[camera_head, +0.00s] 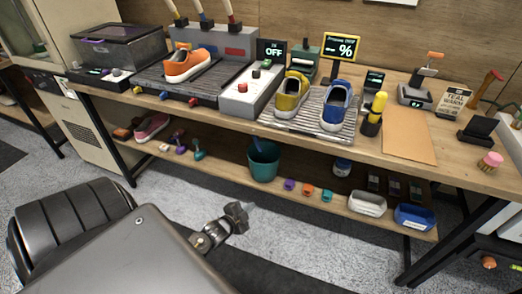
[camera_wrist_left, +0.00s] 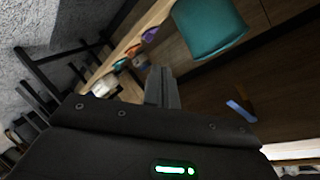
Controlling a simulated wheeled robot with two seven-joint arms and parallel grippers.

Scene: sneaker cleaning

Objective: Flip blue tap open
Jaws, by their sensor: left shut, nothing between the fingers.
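A small blue tap (camera_head: 192,101) sits at the front edge of the workbench, below the tray with the orange sneaker. My left gripper (camera_head: 238,215) is shut and empty, over the floor in front of the bench, well apart from the blue tap. Its closed fingers (camera_wrist_left: 162,86) also show in the left wrist view. I cannot tell whether a blue piece (camera_wrist_left: 240,110) at the right of that view is the tap. My right gripper is not in view.
The workbench (camera_head: 408,150) carries an orange sneaker (camera_head: 187,65), a yellow sneaker (camera_head: 291,94) and a blue sneaker (camera_head: 336,105). A teal bucket (camera_head: 263,163) stands on the lower shelf, near several small items. The floor before the bench is open.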

